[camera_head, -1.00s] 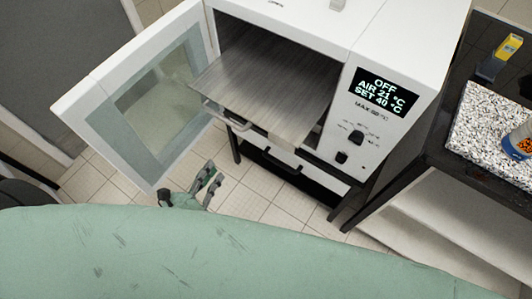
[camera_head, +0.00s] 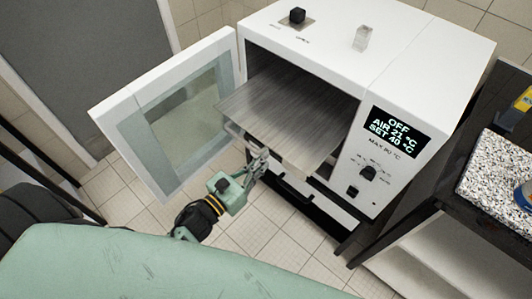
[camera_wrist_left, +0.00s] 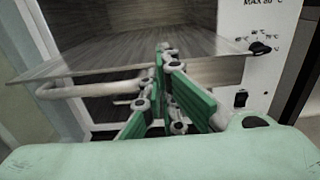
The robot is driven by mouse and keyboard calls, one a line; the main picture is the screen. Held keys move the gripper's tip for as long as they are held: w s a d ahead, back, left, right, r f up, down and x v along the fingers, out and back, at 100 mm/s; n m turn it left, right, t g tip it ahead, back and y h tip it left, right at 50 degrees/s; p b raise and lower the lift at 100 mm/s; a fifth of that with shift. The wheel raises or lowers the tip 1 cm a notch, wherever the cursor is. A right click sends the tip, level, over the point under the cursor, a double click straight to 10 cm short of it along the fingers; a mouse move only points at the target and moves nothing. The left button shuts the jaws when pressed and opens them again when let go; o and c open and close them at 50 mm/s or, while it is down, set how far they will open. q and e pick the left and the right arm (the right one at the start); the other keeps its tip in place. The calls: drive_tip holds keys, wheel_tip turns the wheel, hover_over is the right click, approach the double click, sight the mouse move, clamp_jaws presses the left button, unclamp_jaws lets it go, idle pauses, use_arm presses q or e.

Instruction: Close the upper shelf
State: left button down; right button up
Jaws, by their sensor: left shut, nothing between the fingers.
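The upper shelf (camera_head: 277,108) is a flat grey metal plate pulled partly out of the white oven (camera_head: 410,65). Its front carries a bar handle (camera_head: 240,137), which also shows in the left wrist view (camera_wrist_left: 85,88). My left gripper (camera_head: 262,158) is at the shelf's front edge, just right of the handle's middle. In the left wrist view its green fingers (camera_wrist_left: 165,95) are shut and empty, with the tips near the shelf's front edge. I cannot tell whether they touch it. My right gripper is not in view.
The oven door (camera_head: 175,105) stands wide open at the left. A lower handle shows below the shelf.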

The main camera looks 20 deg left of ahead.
use_arm(q)
drive_tip(key=shift+x, duration=1.2)
